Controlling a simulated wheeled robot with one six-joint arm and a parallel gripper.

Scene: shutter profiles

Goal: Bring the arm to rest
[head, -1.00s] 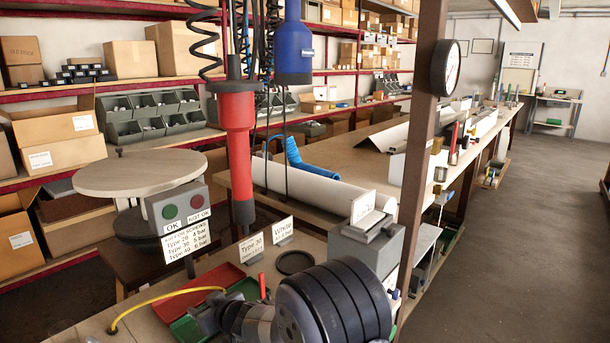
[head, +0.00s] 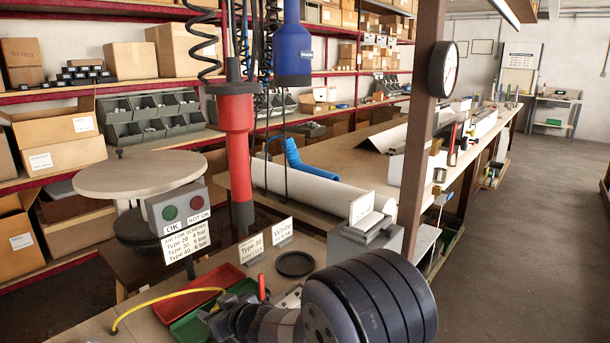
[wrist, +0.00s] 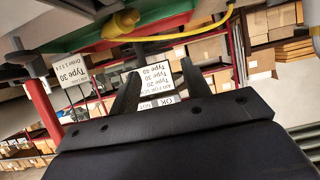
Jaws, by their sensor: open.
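My gripper (wrist: 160,68) is open in the wrist view, its two dark fingers apart with nothing between them. Behind the fingers is the sign with the OK and NOT OK labels (wrist: 158,84), upside down in that view. In the head view my arm's dark rounded link fills the bottom middle right, above the near workbench (head: 80,330). The grey wrist parts reach left from it beside the green tray (head: 190,325). The fingers cannot be made out in the head view.
A red tray (head: 190,300) with a yellow hose (head: 160,297) lies left of my arm. The control box (head: 183,207), Type 30 sign (head: 251,247), black ring (head: 295,263) and hanging red tool (head: 236,150) are close by. The floor aisle is clear.

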